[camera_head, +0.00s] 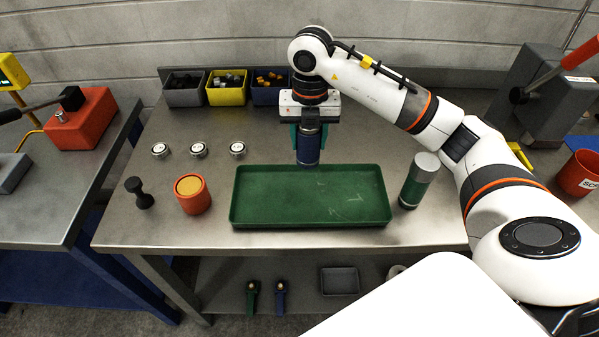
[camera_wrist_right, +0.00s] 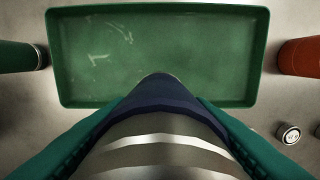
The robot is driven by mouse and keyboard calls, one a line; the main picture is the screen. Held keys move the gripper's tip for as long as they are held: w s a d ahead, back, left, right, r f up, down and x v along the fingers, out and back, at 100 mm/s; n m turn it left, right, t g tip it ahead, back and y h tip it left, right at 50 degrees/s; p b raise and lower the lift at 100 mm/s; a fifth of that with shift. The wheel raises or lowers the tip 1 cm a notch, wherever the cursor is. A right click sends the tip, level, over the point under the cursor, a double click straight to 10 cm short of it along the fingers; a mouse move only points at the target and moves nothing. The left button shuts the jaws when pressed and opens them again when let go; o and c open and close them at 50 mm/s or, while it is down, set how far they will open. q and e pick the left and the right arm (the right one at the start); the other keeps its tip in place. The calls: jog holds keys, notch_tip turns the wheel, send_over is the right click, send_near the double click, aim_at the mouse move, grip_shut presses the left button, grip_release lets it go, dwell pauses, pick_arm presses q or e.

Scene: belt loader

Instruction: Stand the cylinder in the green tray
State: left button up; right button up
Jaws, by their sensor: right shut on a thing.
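The green tray (camera_head: 310,219) lies on the steel table, empty, with pale scuffs on its floor; it also shows in the right wrist view (camera_wrist_right: 160,50). My right gripper (camera_head: 308,132) is shut on a dark blue cylinder (camera_head: 308,150) with a silver band. The cylinder points downward, roughly upright, at the tray's back edge in the head view. In the right wrist view the cylinder (camera_wrist_right: 160,110) runs between the two teal fingers and its far end overlaps the tray. Its height above the tray is hard to judge. My left gripper is not in view.
A green cylinder with a grey top (camera_head: 418,180) stands right of the tray. A red round container (camera_head: 193,195) and a black dumbbell-shaped piece (camera_head: 139,193) stand left. Several silver discs (camera_head: 198,149) lie behind them. Small bins, including a yellow one (camera_head: 226,96), stand at the back.

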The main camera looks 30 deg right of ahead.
aim_at(310, 167)
jog(key=f, duration=0.2)
jog(key=s+f+p, duration=0.1)
jog(key=shift+s+f, duration=0.2)
jog(key=shift+f, duration=0.45)
jog(key=shift+w+f, duration=0.15)
jog(key=shift+f, duration=0.15)
notch_tip(310, 167, down, 4)
jog(key=shift+r+p, duration=0.25)
jog(key=shift+p, duration=0.15)
jog(key=shift+w+f, duration=0.1)
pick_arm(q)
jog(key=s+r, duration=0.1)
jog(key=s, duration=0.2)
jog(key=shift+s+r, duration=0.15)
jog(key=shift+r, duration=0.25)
pick_arm(e)
jog(key=o, duration=1.5)
jog(key=shift+c, duration=0.2)
